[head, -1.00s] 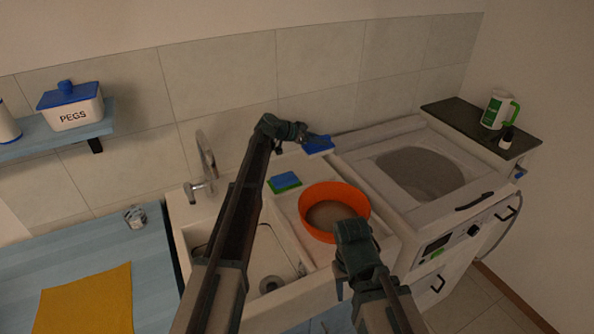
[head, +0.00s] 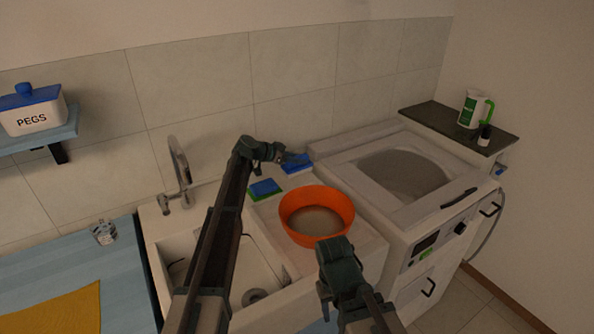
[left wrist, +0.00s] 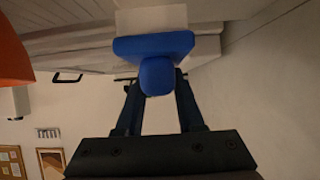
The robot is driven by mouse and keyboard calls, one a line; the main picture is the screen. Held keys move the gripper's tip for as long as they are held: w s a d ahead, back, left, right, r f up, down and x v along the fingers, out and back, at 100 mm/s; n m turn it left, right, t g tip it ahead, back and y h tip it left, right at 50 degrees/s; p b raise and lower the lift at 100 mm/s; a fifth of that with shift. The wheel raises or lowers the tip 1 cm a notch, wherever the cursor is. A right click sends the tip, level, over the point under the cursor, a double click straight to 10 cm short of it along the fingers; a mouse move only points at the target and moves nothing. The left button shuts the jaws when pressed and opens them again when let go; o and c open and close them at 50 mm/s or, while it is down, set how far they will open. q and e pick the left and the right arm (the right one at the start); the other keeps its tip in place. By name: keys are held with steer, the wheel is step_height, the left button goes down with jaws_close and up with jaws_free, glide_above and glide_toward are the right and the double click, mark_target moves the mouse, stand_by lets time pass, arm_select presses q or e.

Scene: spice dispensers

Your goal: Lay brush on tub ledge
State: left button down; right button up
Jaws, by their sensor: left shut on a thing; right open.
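A blue brush (head: 299,165) with a pale underside is at the back right of the tub ledge (head: 265,205), near the wall. My left gripper (head: 284,157) is shut on its blue knob-like handle. The left wrist view shows the brush (left wrist: 150,46) between the two dark fingers (left wrist: 157,88). I cannot tell whether the brush touches the ledge. My right gripper (head: 328,285) is open and empty, low in front of the orange basin.
An orange basin (head: 290,222) stands on the ledge. A blue and green sponge (head: 265,188) lies left of it. The sink bowl (head: 262,270) and tap (head: 180,172) are farther left. A washing machine (head: 345,170) adjoins the ledge on the right.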

mark_target(286, 164)
arm_select(q)
steer(key=shift+f+b, duration=1.4)
steer(key=shift+f, duration=0.3)
steer(key=shift+f, duration=0.15)
steer(key=c, duration=0.5)
jaws_free()
steer(key=shift+s+a+r, duration=0.1)
steer(key=shift+a+r, duration=0.05)
steer(key=shift+r, duration=0.2)
steer(key=p+v, duration=0.3)
steer(key=v, duration=0.3)
steer(key=shift+s+a+r, duration=0.1)
steer(key=shift+s+a+r+p, duration=0.1)
steer(key=shift+s+a+p, duration=0.1)
steer(key=shift+a+p, duration=0.15)
